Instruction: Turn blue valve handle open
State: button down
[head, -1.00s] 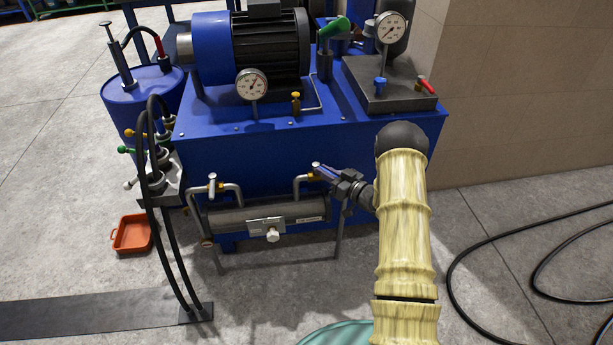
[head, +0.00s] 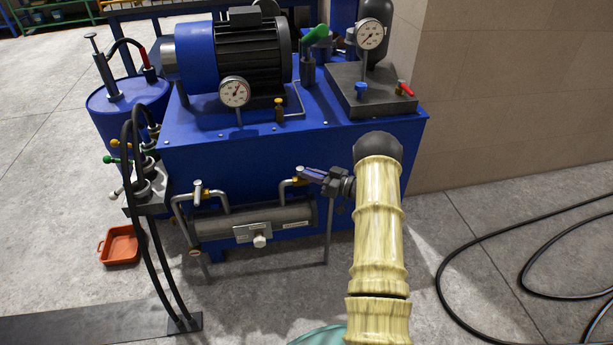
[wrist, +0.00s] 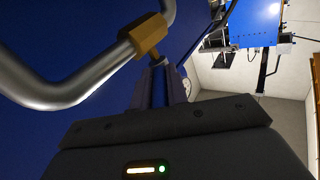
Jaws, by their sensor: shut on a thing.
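The blue valve handle (head: 311,175) is at the right pipe end above the grey cylinder, on the front of the blue press unit. My gripper (head: 318,178) reaches it from the right and is shut on it; the jaws hide part of the handle. In the wrist view, my gripper (wrist: 160,88) points at a brass hex fitting (wrist: 143,36) on a bent silver pipe (wrist: 70,85). The handle's exact angle is hard to tell, since the fingers cover it.
The blue unit (head: 230,170) carries a motor, gauges and a small blue knob (head: 361,89). The grey cylinder (head: 215,228) lies just below the handle. Black hoses (head: 140,215) hang at left; an orange tray (head: 121,245) and a black cable (head: 447,285) are on the floor.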

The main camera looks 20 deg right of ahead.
jog(key=shift+w+a+r, duration=0.2)
jog(key=shift+w+r, duration=0.05)
jog(key=shift+r, duration=0.1)
jog(key=c, duration=1.4)
grip_release()
jog(key=shift+f, duration=0.1)
jog(key=shift+s+d+f, duration=0.1)
jog(key=shift+p+v, duration=1.4)
jog(key=shift+v, duration=7.3)
jog(key=shift+c, duration=0.4)
